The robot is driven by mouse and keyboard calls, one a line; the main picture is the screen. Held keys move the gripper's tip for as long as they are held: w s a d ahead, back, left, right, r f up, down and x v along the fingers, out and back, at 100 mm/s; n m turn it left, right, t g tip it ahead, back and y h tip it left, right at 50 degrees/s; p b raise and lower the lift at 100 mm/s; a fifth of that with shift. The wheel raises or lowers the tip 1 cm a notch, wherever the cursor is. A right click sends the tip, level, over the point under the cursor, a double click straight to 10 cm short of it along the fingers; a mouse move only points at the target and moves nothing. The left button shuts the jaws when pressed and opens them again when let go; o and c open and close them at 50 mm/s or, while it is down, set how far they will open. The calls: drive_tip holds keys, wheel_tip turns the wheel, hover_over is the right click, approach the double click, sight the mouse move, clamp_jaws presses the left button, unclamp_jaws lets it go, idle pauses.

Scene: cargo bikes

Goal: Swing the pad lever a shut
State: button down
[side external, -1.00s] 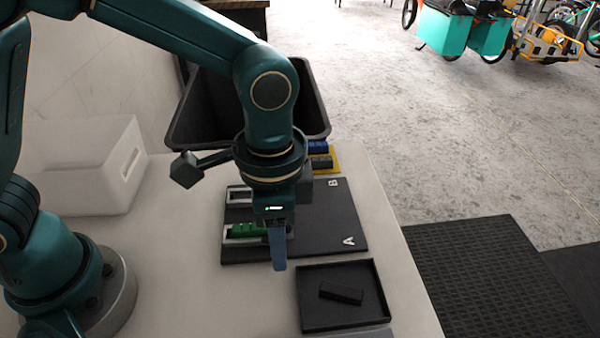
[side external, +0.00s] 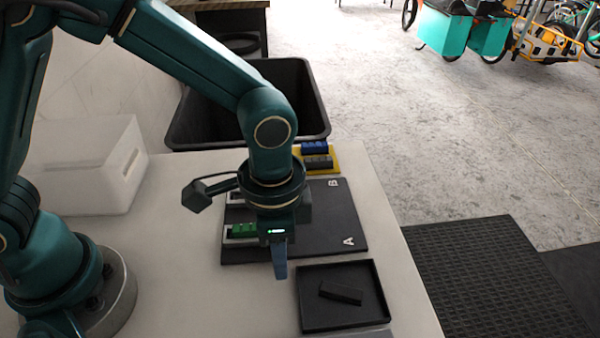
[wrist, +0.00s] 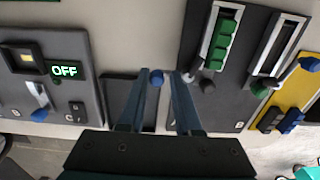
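The black board (side external: 335,222) lies on the white table, marked A and B. A green pad (wrist: 222,40) sits in its slot at A; it also shows in the side view (side external: 243,230). The right finger covers part of this. In the side view my gripper (side external: 280,275) hangs by the board's front edge.
A black tray (side external: 310,318) with a dark block (side external: 341,292) lies in front of the board. A yellow holder (side external: 334,158) with blue and grey pads is behind it. A panel (wrist: 85,75) reading OFF is left in the wrist view. A black bin (side external: 315,105) stands behind.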

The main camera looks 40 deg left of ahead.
drive_tip(key=shift+s+f, duration=0.4)
drive_tip(key=shift+f, duration=0.05)
drive_tip(key=shift+s+a, duration=0.35)
drive_tip(key=shift+a, duration=0.25)
drive_tip(key=shift+s+a, duration=0.25)
drive_tip(key=shift+a, duration=0.55)
drive_tip(key=shift+s+a, duration=0.15)
drive_tip(key=shift+a, duration=0.25)
drive_tip(key=shift+r, duration=0.1)
